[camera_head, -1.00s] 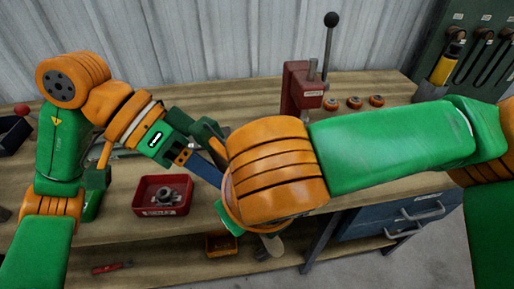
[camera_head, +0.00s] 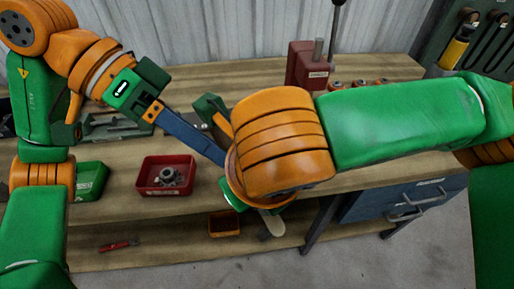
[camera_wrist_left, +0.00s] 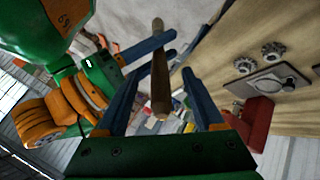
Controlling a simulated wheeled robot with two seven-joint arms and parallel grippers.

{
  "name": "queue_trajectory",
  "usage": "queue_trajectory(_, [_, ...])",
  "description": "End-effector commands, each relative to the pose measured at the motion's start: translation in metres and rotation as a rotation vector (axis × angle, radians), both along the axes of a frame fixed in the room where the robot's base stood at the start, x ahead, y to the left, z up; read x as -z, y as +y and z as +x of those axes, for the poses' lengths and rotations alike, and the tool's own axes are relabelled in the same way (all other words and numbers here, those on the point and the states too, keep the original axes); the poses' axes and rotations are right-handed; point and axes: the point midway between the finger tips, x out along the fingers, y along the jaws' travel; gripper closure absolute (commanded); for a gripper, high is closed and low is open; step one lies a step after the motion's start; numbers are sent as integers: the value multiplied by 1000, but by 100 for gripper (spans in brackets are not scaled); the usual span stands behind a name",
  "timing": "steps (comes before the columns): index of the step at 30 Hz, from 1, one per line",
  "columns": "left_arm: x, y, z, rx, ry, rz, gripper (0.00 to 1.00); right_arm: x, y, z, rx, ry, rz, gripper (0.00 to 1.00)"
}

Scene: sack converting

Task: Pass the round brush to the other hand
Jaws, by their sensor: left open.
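The round brush (camera_wrist_left: 159,75) shows in the left wrist view as a wooden handle; its bristles cannot be made out, and I cannot find it in the head view. My left gripper (camera_head: 220,158) is open, its blue fingers pointing down and right toward my right forearm. In the left wrist view the handle's end lies between those fingers, with gaps on both sides. My right gripper (camera_wrist_left: 172,47) crosses the handle farther along with its blue fingers and appears to hold it.
A red tray (camera_head: 148,190) with a metal part sits on the wooden bench (camera_head: 330,115). A red press (camera_head: 306,66) stands at the back. The lower shelf holds an orange bin (camera_head: 224,224) and a red-handled tool (camera_head: 118,245). Blue drawers (camera_head: 385,208) are at right.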

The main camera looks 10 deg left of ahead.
Motion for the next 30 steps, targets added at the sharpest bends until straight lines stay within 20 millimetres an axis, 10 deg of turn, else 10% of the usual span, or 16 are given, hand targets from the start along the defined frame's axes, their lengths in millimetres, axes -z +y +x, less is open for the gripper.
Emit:
queue_trajectory(6, [-41, 42, 3, -2, -2, 3, 31, 0, 0, 0, 0, 0, 0, 100])
queue_trajectory(14, [-45, 54, 5, -21, 89, -18, 31, 0, 0, 0, 0, 0, 0, 100])
queue_trajectory(30, [171, 24, -43, -710, 2468, 101, 31, 0, 0, 0, 0, 0, 0, 100])
